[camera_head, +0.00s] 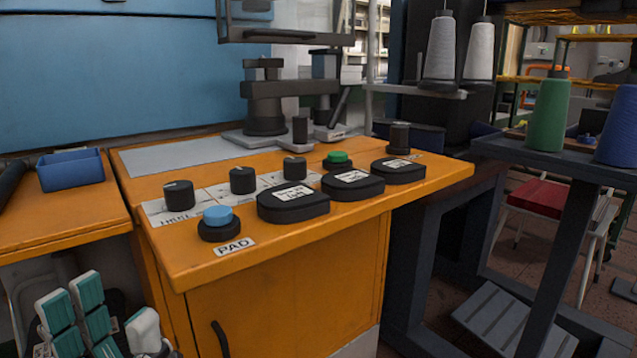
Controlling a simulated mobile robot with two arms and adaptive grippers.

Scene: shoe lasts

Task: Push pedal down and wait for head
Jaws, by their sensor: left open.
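My left gripper (108,316), with teal and white fingers, is at the bottom left, below the orange machine top (300,237). Its fingers are spread and I see nothing between them. A grey slatted plate (497,318), which looks like a pedal, lies low at the bottom right, under the dark table, far from this gripper. Dark machine parts (264,105) stand at the back of the orange top; they may be the head, but I cannot tell for sure. My right gripper is not in view.
The orange top carries several black knobs (242,180), a blue button (218,215) beside a PAD label, a green button (338,157) and black labelled blocks (293,203). A blue tray (70,170) is at left. Thread cones (547,115) stand on the dark table (560,162).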

